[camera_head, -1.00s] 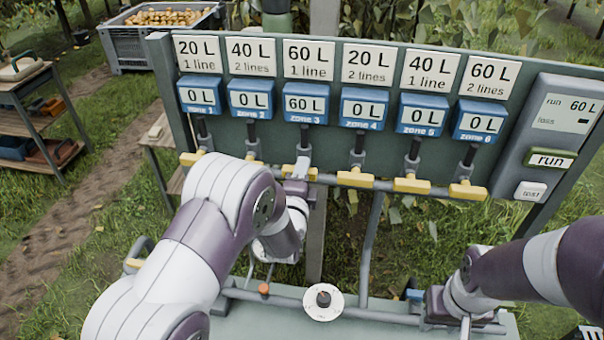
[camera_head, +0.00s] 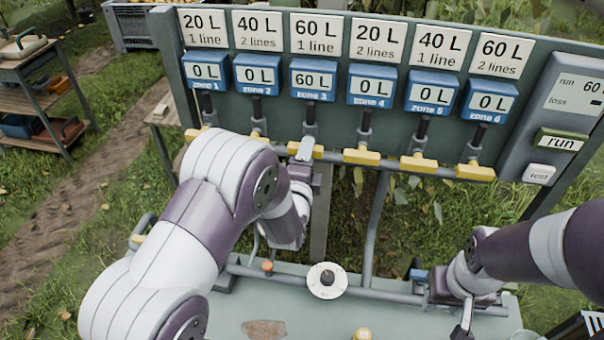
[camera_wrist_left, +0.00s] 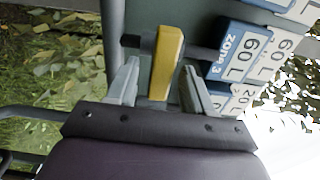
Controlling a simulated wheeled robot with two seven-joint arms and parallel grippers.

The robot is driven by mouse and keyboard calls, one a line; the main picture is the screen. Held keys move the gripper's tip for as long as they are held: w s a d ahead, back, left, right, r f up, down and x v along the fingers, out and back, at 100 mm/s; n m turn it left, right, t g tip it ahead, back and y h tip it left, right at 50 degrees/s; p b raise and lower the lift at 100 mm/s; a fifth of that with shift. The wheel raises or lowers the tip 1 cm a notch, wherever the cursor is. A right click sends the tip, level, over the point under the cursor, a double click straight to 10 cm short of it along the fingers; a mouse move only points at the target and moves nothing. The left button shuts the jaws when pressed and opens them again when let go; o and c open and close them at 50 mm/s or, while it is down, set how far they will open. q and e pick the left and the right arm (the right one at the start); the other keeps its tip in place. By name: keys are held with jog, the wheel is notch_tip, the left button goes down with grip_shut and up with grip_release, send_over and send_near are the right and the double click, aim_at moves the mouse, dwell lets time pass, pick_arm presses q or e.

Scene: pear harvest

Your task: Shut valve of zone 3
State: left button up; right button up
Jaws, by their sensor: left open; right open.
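The zone 3 valve has a yellow bar handle (camera_head: 318,152) under the blue zone 3 meter (camera_head: 314,80), which reads 60 L. The handle lies crosswise like its neighbours. My left gripper (camera_head: 302,150) is at this handle, partly covering it in the head view. In the left wrist view the yellow handle (camera_wrist_left: 167,60) stands between the two open fingers of my left gripper (camera_wrist_left: 160,70), with gaps visible on both sides. My right gripper (camera_head: 462,328) is low at the right, away from the valves, its fingers mostly hidden or cut off.
Neighbouring yellow handles sit close by: zone 2 (camera_head: 250,137) on the left and zone 4 (camera_head: 362,157) on the right. The other meters read 0 L. A round dial (camera_head: 327,281) sits on the lower pipe.

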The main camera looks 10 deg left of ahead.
pick_arm(q)
jog(key=s+b, duration=0.2)
jog(key=s, duration=0.8)
jog(key=shift+s, duration=0.35)
